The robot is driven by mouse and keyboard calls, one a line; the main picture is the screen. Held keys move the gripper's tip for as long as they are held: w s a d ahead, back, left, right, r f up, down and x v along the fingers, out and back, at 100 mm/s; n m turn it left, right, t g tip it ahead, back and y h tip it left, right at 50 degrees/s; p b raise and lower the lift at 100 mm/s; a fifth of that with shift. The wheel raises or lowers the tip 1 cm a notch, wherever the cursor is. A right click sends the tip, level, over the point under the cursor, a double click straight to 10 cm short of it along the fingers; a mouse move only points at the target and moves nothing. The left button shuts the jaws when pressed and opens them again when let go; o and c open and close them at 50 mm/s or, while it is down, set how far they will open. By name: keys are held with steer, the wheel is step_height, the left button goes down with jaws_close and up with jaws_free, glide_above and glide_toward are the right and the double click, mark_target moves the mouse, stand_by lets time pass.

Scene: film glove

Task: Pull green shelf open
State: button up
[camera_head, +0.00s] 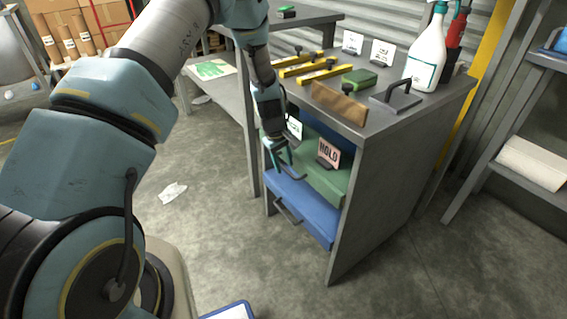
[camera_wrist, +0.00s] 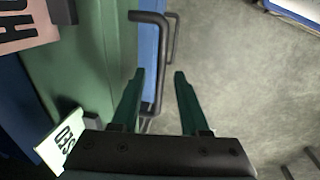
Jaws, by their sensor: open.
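The green shelf (camera_head: 325,182) is in the cabinet under the worktop, above a blue drawer; it also fills the left of the wrist view (camera_wrist: 85,65). Its dark bar handle (camera_wrist: 161,60) stands out from its front. My gripper (camera_head: 279,162) is at the front of the green shelf. In the wrist view my gripper (camera_wrist: 159,75) is open, and the handle bar lies between its two fingertips, nearer the left one. I cannot tell whether either finger touches it. My arm hides part of the shelf front in the head view.
The blue drawer (camera_head: 305,208) with its own handle (camera_head: 287,211) is just below. A HOLD card (camera_head: 329,152) and another card (camera_head: 294,127) stand on the green shelf. Worktop items include a spray bottle (camera_head: 427,50). Floor in front is mostly clear.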

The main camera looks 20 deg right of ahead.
jaws_close()
stand_by(0.4)
stand_by(1.1)
